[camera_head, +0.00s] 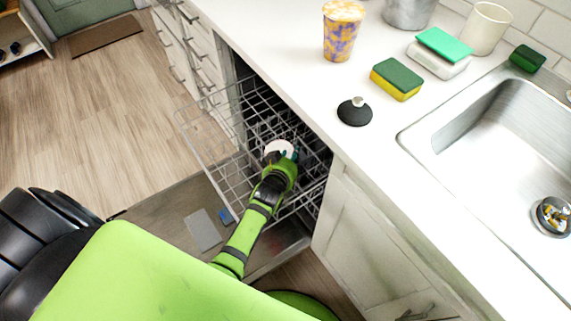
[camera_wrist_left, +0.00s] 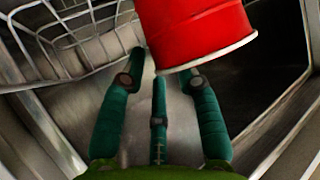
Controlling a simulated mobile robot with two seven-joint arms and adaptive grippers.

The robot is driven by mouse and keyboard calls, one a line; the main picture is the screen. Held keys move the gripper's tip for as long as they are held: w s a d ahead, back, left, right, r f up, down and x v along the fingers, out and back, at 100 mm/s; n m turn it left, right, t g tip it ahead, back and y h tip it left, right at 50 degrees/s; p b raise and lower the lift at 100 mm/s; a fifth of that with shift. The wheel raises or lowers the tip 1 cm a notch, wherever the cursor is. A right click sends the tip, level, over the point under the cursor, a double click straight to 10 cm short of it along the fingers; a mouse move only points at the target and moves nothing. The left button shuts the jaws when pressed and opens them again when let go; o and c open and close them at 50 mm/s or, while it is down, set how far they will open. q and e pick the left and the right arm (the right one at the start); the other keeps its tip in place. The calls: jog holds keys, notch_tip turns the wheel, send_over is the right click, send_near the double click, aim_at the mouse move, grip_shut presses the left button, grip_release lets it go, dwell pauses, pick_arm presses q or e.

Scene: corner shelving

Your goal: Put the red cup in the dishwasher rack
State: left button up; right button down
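The red cup (camera_wrist_left: 195,25) fills the top middle of the left wrist view. Its pale rim faces toward my palm and the cup looks tilted there. In the head view only its white round opening (camera_head: 278,148) shows, at the dishwasher rack. My left gripper (camera_head: 284,158) reaches down over the wire rack (camera_head: 205,140), right at the cup. Its teal fingers (camera_wrist_left: 165,75) stand apart, with tips at or behind the cup's rim; whether they grip it is hidden. The cup's contact with the rack is also hidden. My right gripper is not in view.
The open dishwasher door (camera_head: 165,215) lies low beside the cabinets. The white counter (camera_head: 300,85) above holds a patterned cup (camera_head: 342,35), a yellow-green sponge (camera_head: 397,78) and a black lid (camera_head: 355,111). A sink (camera_head: 500,140) is at the right.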

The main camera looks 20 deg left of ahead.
pick_arm(q)
jog(key=p+v, duration=0.1)
jog(key=v, duration=1)
jog(key=shift+s+p, duration=0.15)
jog(key=shift+p, duration=0.2)
jog(key=shift+r, duration=0.1)
